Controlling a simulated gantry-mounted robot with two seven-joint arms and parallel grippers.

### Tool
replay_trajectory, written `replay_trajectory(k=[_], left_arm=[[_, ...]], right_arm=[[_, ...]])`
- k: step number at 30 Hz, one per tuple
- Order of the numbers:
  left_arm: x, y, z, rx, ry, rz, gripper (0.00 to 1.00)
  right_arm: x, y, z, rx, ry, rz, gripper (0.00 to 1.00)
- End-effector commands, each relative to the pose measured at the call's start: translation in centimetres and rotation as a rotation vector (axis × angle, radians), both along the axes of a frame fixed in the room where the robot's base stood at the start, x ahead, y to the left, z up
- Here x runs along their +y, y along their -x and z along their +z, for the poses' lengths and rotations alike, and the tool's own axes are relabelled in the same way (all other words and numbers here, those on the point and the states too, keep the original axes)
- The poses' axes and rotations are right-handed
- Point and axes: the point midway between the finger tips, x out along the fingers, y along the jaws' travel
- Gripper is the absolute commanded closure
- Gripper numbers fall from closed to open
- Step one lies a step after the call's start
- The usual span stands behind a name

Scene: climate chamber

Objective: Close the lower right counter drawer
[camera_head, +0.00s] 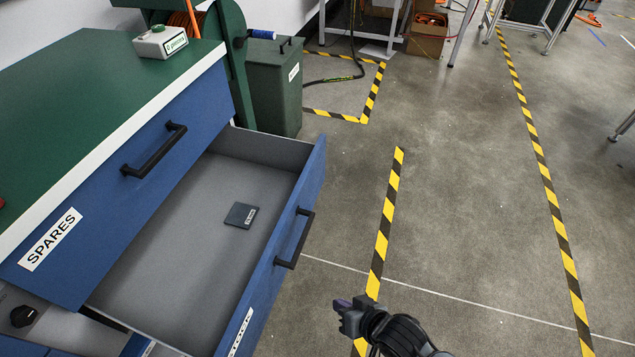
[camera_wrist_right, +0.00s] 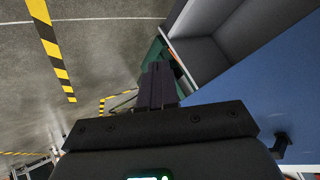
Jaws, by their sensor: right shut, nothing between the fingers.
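The blue lower right drawer (camera_head: 263,268) is pulled well out from under the upper drawer front labelled SPARES (camera_head: 110,190). Its grey inside is exposed, with a small dark labelled block (camera_head: 241,215) lying on the bottom. Its black bar handle (camera_head: 297,239) is on the outer face. My right gripper (camera_head: 342,304) is out over the floor to the right of the drawer front, apart from it. In the right wrist view its fingers (camera_wrist_right: 158,85) are together and empty, with the blue drawer front (camera_wrist_right: 255,95) to their right. My left gripper is not in view.
The green countertop (camera_head: 60,95) carries a white and green box (camera_head: 160,42). A green bin (camera_head: 273,85) stands behind the open drawer. At the lower left, a dark round object (camera_head: 23,316) lies on a grey surface. The floor right of the drawer is clear, with yellow-black tape (camera_head: 385,220).

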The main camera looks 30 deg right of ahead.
Motion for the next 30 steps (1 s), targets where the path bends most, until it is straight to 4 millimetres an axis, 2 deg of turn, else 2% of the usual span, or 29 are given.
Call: replay_trajectory(k=[1,3,8,11,13,16,18,21,24,27,30], left_arm=[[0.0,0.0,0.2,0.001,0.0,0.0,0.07],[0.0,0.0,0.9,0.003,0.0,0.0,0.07],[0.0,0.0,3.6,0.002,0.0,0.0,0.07],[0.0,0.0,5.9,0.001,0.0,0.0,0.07],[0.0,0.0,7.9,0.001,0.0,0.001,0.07],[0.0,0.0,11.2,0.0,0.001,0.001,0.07],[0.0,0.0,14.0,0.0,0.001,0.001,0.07],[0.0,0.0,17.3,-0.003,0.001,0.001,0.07],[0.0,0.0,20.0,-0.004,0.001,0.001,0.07],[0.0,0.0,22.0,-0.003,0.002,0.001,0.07],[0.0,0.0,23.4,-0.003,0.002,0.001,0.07]], right_arm=[[0.6,-0.7,-1.0,-0.04,-0.073,-0.021,1.0],[1.6,-1.8,-1.4,-0.101,-0.198,-0.042,1.0],[3.2,-3.3,-1.5,-0.185,-0.518,-0.046,1.0],[3.1,-3.6,-0.8,-0.193,-0.73,-0.029,1.0],[2.4,-3.7,0.1,-0.179,-0.88,-0.015,1.0],[-0.1,-3.8,2.4,-0.14,-1.087,0.002,1.0],[-3.0,-4.3,4.6,-0.109,-1.206,0.01,1.0],[-7.4,-5.4,7.7,-0.091,-1.291,0.017,1.0],[-11.3,-7.0,10.4,-0.097,-1.272,0.016,1.0],[-14.2,-8.9,13.0,-0.11,-1.225,0.008,1.0],[-15.6,-10.7,16.0,-0.14,-1.196,0.026,1.0]])
